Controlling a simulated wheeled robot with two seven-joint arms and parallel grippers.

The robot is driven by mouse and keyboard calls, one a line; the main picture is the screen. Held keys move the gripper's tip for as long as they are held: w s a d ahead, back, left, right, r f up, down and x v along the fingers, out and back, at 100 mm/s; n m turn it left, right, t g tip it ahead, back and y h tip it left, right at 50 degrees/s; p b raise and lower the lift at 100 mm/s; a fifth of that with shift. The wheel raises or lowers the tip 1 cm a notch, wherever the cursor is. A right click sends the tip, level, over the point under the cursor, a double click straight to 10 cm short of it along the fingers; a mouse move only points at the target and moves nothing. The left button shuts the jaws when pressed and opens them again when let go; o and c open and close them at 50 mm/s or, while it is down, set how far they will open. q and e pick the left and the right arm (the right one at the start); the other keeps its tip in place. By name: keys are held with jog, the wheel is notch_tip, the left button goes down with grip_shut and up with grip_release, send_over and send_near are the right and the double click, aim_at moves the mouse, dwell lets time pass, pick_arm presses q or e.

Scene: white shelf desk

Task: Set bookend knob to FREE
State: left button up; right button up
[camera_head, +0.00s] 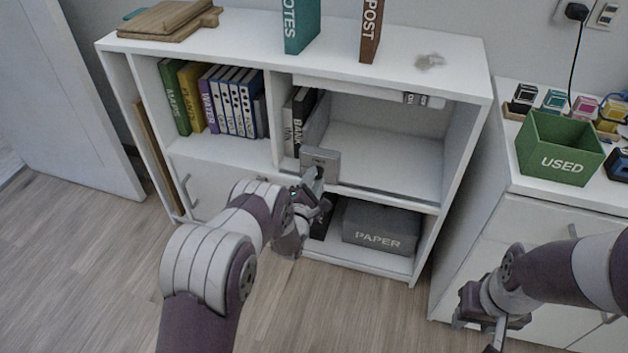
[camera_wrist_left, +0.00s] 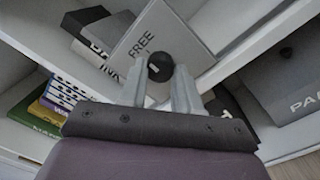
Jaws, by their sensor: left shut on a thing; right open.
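The grey bookend (camera_head: 321,160) stands upright in the shelf's middle level, beside the books at the left of the right-hand bay. In the left wrist view the bookend plate (camera_wrist_left: 180,35) carries the word FREE above its round black knob (camera_wrist_left: 160,67). My left gripper (camera_head: 313,182) reaches in at the bookend's face. In the left wrist view its fingers (camera_wrist_left: 160,88) are closed on the knob, one on each side. The knob's pointer, if any, is hidden or too small to read. My right gripper (camera_head: 490,335) is open and empty, low in front of the right cabinet.
Dark and grey books (camera_head: 299,112) stand behind the bookend. The bay right of it is clear. A grey PAPER box (camera_head: 381,229) sits on the shelf below. A green USED bin (camera_head: 560,148) stands on the right cabinet.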

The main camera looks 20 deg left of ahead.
pick_arm(q)
jog(key=shift+f+n, duration=0.1)
jog(key=shift+n, duration=0.2)
jog(key=o, duration=1.1)
jog(key=shift+c, duration=0.2)
jog(key=s+p, duration=0.4)
jog(key=s, duration=0.8)
jog(key=shift+s+a+f, duration=0.25)
jog(key=shift+s, duration=0.15)
